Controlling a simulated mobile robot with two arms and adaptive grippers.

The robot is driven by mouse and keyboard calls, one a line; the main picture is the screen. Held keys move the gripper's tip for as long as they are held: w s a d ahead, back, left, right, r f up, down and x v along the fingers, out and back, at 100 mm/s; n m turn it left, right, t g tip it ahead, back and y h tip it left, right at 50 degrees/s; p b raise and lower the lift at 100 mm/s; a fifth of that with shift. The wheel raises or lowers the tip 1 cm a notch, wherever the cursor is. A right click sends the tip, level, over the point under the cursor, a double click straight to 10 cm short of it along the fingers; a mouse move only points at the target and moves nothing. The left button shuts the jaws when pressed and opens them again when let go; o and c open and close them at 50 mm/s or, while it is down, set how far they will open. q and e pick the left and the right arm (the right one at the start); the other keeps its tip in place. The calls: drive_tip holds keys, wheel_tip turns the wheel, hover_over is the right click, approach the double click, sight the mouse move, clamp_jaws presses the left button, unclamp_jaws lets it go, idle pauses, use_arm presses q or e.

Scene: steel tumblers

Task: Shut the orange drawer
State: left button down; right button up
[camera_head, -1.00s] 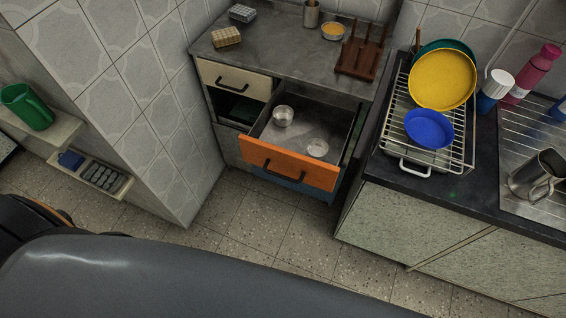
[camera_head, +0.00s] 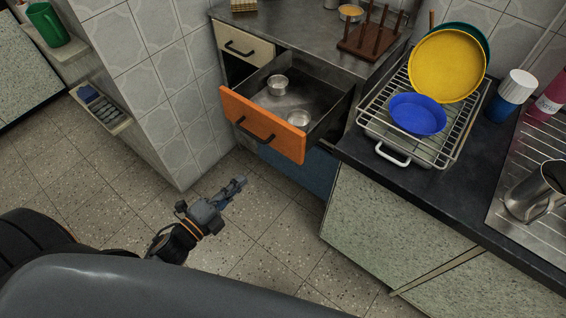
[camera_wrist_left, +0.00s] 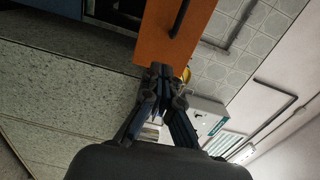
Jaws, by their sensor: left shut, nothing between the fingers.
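The orange drawer (camera_head: 262,124) stands pulled out of the grey-topped cabinet, its orange front with a dark bar handle facing me. My right gripper is not in view.
A cream drawer (camera_head: 243,44) is above the orange one and a blue front (camera_head: 300,168) below. A dark counter with a dish rack (camera_head: 425,105) stands close on the right. A tiled wall corner (camera_head: 175,90) is on the left. The floor before the drawer is open.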

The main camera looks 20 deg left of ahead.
use_arm(q)
approach(280, 140)
drive_tip(key=shift+m, duration=0.3)
drive_tip(key=b+x, duration=0.1)
drive_tip(key=x, duration=0.6)
drive_tip(key=shift+f, duration=0.2)
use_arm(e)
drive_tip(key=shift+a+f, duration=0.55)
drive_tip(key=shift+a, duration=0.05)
use_arm(q)
drive_tip(key=shift+w, duration=0.1)
